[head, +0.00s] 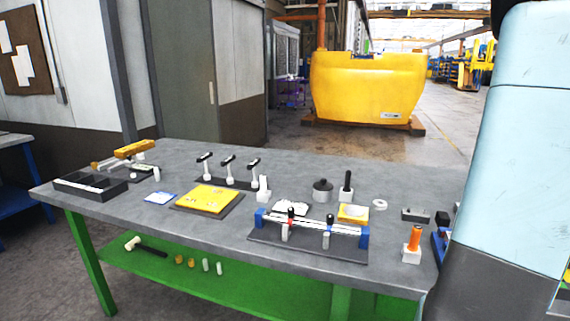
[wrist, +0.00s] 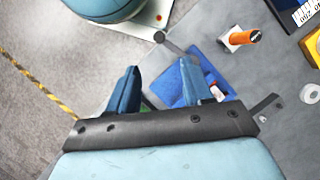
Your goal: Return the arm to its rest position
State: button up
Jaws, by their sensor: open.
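My gripper (wrist: 165,90) shows in the wrist view with its two blue fingers spread apart and nothing between them. It hangs over the table's edge, with floor below on the left and the grey tabletop on the right. A blue tray (wrist: 182,80) with small items in it lies beyond and below the fingers, partly hidden by the right finger. In the head view my pale blue and dark grey arm fills the right side, and my gripper is not seen there. The arm hides the right end of the table (head: 160,210).
An orange-handled tool in a white block (head: 412,245) stands near the table's right front; it also shows in the wrist view (wrist: 240,38). A rail fixture (head: 310,224), a yellow plate (head: 208,198) and a black tray (head: 90,186) occupy the tabletop. A yellow casting (head: 366,85) stands behind.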

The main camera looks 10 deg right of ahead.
jog(key=w+a+r+n+t+h, duration=0.1)
jog(key=w+a+r+n, duration=0.15)
jog(key=a, duration=0.55)
jog(key=w+a+r+n+t+h, duration=0.1)
jog(key=a+r+n+t+h, duration=0.15)
jog(key=a, duration=0.55)
jog(key=s+a+n+t, duration=0.2)
jog(key=a+n, duration=0.1)
jog(key=a, duration=0.4)
jog(key=s+a+r+n+t, duration=0.1)
jog(key=a+n, duration=0.3)
jog(key=a, duration=0.4)
jog(key=shift+s+a+r+n+t, duration=0.15)
jog(key=shift+s+a+n+t, duration=0.15)
jog(key=shift+s+t, duration=0.35)
